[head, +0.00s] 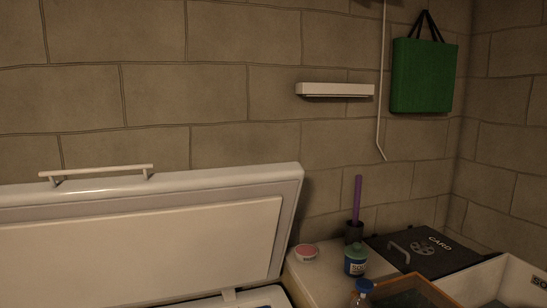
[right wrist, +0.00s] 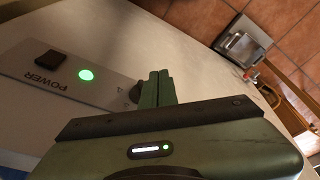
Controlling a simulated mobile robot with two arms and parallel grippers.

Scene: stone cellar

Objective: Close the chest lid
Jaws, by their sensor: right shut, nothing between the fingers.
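The white chest lid (head: 140,245) stands raised at the left of the head view, tilted up in front of the stone wall. A bar handle (head: 95,172) runs along its top edge. Only a small part of the open chest body (head: 255,298) shows below the lid; its inside is mostly hidden. My right gripper (right wrist: 158,76) shows in the right wrist view with its fingers together and nothing between them. It is beside a white panel (right wrist: 120,40) with a green light and the word POWER. Neither gripper appears in the head view.
Right of the chest, a white surface (head: 315,275) holds a round tin (head: 306,253), a green-lidded jar (head: 355,262) and a dark cup (head: 354,232) with a purple stick. A black CARD lid (head: 425,252) lies behind. A green bag (head: 423,76) and a narrow shelf (head: 335,90) are on the wall.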

